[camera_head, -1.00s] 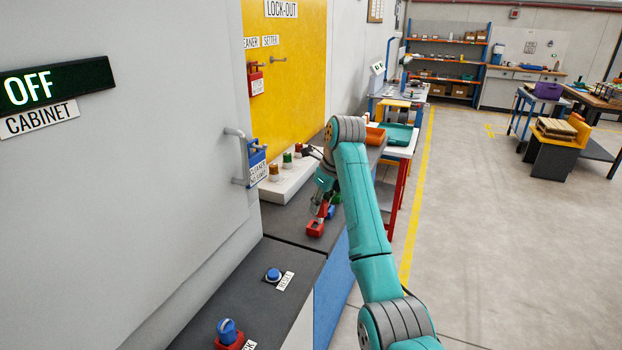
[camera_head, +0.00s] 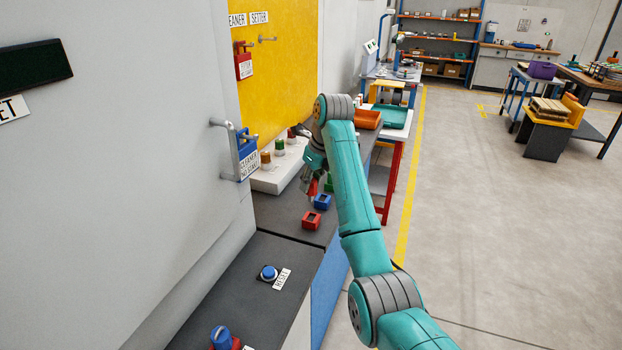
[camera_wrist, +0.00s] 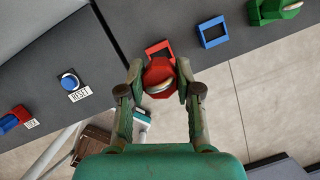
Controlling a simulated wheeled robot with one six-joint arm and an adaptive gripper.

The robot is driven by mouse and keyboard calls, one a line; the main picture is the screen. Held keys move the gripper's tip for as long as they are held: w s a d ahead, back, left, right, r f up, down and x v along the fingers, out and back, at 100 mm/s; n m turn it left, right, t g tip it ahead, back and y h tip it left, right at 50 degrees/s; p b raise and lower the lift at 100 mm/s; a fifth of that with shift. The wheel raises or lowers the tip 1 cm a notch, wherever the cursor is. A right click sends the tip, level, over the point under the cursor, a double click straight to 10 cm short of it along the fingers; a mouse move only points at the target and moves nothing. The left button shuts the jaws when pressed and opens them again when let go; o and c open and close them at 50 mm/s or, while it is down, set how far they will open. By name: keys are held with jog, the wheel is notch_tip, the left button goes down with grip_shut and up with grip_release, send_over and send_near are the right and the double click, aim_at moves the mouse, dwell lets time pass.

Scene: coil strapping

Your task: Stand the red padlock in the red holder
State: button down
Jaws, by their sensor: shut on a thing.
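The red padlock (camera_wrist: 158,72) is between the fingers of my gripper (camera_wrist: 158,90) in the wrist view. Its pale shackle faces the camera. In the head view, my gripper (camera_head: 312,184) holds the padlock (camera_head: 312,188) above the dark worktop. The red holder (camera_head: 312,220) stands on the worktop, below the padlock and nearer the camera. In the wrist view, the red holder (camera_wrist: 158,48) shows just beyond the padlock, which partly covers it. The padlock appears apart from the holder.
A blue holder (camera_wrist: 212,32) stands beside the red one. A green padlock (camera_wrist: 275,10) is beyond it. A white block with coloured knobs (camera_head: 278,172) lies left of my gripper. A blue reset button (camera_head: 268,272) is on the nearer worktop. The cabinet handle (camera_head: 228,150) sticks out at left.

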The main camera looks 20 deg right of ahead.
aim_at(311, 195)
jog(key=shift+f, duration=2.45)
jog(key=shift+f, duration=1.9)
jog(key=c, duration=0.7)
grip_release()
